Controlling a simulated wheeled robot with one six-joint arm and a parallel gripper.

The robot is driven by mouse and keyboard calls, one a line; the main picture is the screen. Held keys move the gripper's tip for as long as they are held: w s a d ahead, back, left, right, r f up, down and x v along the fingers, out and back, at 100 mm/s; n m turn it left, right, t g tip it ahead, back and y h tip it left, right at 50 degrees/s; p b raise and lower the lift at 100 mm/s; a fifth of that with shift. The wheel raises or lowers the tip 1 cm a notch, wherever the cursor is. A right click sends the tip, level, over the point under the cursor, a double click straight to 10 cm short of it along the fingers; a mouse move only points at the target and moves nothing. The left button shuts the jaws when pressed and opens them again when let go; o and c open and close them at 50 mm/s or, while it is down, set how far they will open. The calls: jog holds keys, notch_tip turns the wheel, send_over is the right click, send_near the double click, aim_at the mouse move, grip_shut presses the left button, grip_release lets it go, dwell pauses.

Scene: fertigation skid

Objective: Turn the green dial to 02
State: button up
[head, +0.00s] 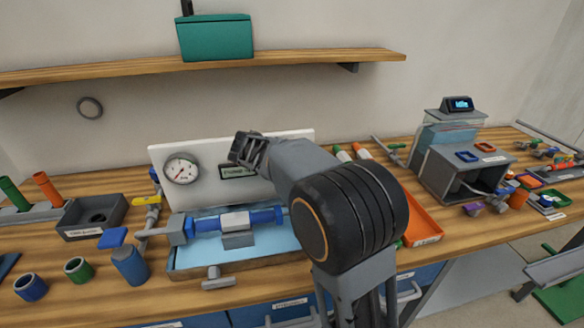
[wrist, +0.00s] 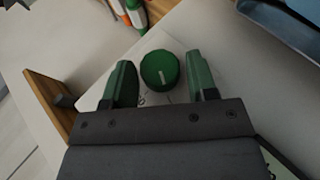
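The green dial (wrist: 160,70) shows in the wrist view as a round green knob with a white pointer line, on a pale panel. Parts of dark scale marks show below it; I cannot read a full number. My gripper (wrist: 163,78) is open, with one green-tinted finger on each side of the dial and a gap on both sides. In the head view my gripper (head: 248,150) is in front of the white panel (head: 225,160), right of the pressure gauge (head: 181,169). The dial is hidden there behind my arm.
A dark label plate (head: 232,170) sits on the panel beside my gripper. Below is a blue tray with a blue pipe filter (head: 207,223). An orange tray (head: 424,222) lies right of my arm. A wooden shelf (head: 120,72) with a teal box (head: 215,38) is above.

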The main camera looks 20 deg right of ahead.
jog(key=shift+o, duration=1.1)
jog(key=shift+r, duration=0.15)
jog(key=v, duration=1.3)
jog(key=shift+a+r, duration=0.25)
